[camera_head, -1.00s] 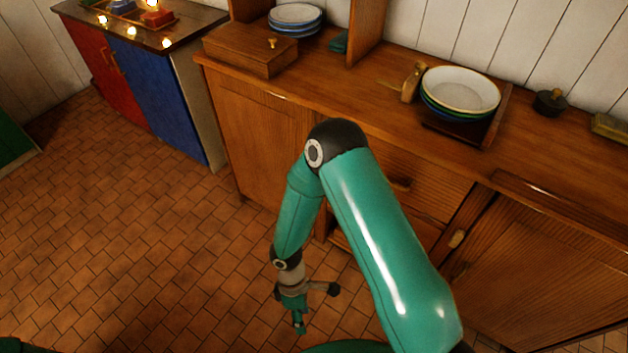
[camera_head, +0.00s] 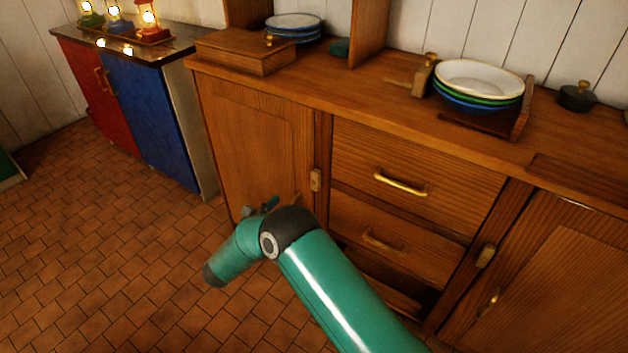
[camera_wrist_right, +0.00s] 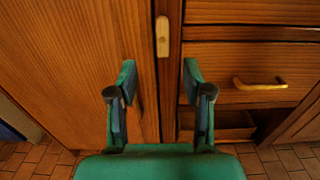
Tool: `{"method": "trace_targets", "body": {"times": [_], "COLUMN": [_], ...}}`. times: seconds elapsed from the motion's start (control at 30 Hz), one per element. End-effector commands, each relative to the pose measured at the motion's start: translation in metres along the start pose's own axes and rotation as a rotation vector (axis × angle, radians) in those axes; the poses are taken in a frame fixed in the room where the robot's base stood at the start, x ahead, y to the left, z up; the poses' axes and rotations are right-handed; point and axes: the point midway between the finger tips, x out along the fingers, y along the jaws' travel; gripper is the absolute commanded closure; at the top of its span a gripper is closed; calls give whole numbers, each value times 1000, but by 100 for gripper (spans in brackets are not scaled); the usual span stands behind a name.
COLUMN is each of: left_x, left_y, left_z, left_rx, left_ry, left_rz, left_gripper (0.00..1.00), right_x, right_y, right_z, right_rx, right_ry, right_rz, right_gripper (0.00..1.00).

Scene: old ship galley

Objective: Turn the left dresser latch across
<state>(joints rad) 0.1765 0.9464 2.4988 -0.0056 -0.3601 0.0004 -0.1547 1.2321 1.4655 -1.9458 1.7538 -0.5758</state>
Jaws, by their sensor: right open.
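The left dresser latch (camera_head: 316,180) is a small pale wooden block. It stands upright on the post between the left dresser door (camera_head: 252,135) and the drawers. It also shows upright at the top middle of the right wrist view (camera_wrist_right: 162,36). My right gripper (camera_head: 262,206) is low in front of the left door, left of and below the latch in the head view, partly hidden by my arm. In the right wrist view its two fingers (camera_wrist_right: 160,82) are apart and empty, with the latch beyond their tips, apart from them. My left gripper is not in view.
Two drawers with brass handles (camera_head: 402,184) sit right of the latch. Another latch (camera_head: 486,255) is beside the right door. Stacked bowls (camera_head: 478,84) and a wooden box (camera_head: 247,50) stand on the dresser top. The tiled floor (camera_head: 110,250) at left is clear.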

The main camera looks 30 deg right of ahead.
Motion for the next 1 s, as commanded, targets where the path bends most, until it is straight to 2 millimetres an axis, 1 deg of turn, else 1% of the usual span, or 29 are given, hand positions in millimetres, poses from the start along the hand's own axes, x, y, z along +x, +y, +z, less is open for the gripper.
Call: {"method": "trace_targets", "body": {"times": [0.03,0.3,0.4,0.53,0.7,0.83,1.0], "left_x": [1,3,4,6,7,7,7], "left_y": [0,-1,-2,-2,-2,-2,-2], "left_z": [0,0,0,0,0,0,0], "left_rx": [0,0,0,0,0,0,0], "left_ry": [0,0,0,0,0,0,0], "left_rz": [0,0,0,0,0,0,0], "left_gripper": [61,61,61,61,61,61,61], "right_x": [12,71,92,114,132,137,138], "right_y": [-1,-2,-2,-2,-2,-1,-1], "right_z": [-1,-1,-2,-2,-2,-1,-1], "right_rx": [1,2,2,2,1,1,1], "right_ry": [1,2,2,2,2,3,3], "right_rz": [-5,-6,-6,-5,-4,-2,-2], "right_gripper": [50,50,50,50,50,50,50]}}
